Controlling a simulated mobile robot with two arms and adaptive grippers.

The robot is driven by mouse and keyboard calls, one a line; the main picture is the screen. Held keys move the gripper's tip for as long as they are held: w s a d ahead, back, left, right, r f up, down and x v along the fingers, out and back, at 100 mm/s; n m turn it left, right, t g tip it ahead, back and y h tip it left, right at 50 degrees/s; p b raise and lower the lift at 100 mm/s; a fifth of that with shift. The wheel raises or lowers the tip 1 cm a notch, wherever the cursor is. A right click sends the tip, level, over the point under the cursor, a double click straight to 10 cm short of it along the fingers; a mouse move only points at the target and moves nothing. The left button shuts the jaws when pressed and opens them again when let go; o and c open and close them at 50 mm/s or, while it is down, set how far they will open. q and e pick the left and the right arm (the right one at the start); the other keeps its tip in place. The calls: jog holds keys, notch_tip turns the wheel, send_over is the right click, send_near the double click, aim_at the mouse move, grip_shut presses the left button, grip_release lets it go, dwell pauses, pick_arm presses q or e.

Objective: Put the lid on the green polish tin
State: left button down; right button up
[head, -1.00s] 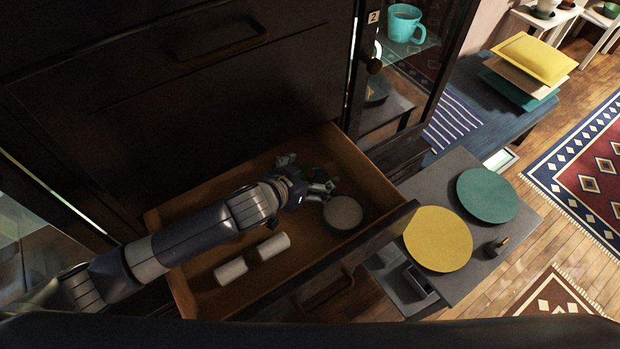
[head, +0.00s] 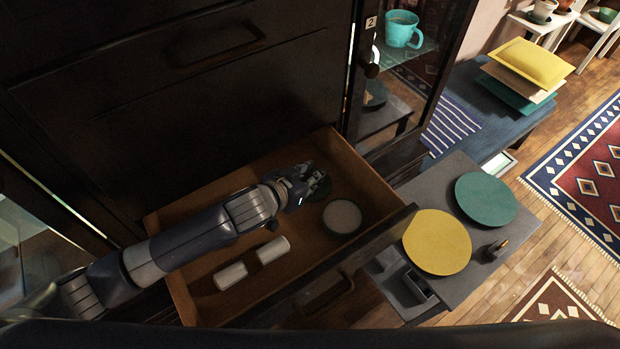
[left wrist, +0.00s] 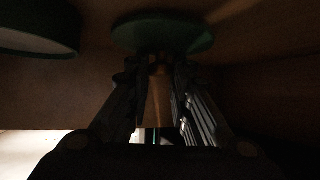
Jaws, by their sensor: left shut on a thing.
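The green polish tin (head: 343,217) stands upright in the open drawer, with a green side and a pale grey round top face. Part of the tin (left wrist: 38,32) also shows at the top left of the left wrist view. My left gripper (head: 316,180) is just behind and left of the tin. In the left wrist view its fingers are shut on the brass-coloured knob (left wrist: 159,98) of a dark green round lid (left wrist: 160,33). In the head view the lid (head: 320,190) is mostly hidden by the gripper. The lid is beside the tin, apart from it. My right gripper is out of view.
White rolls (head: 232,276) lie in the drawer, whose wooden walls (head: 365,172) enclose the space. A grey table (head: 450,172) outside holds a yellow disc (head: 437,242), a green disc (head: 486,199) and a small dark object (head: 496,247). The dark cabinet front (head: 190,120) rises behind.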

pick_arm(q)
jog(key=shift+s+a+f, duration=0.2)
jog(key=shift+s+f, duration=0.05)
jog(key=shift+f, duration=0.2)
jog(key=shift+s+a+f, duration=0.2)
jog(key=shift+s+f, duration=0.05)
jog(key=shift+f, duration=0.2)
jog(key=shift+s+a+r, duration=0.15)
jog(key=shift+r, duration=0.05)
jog(key=b+v, duration=0.2)
jog(key=v, duration=1.3)
jog(key=c, duration=2.3)
grip_release()
grip_shut()
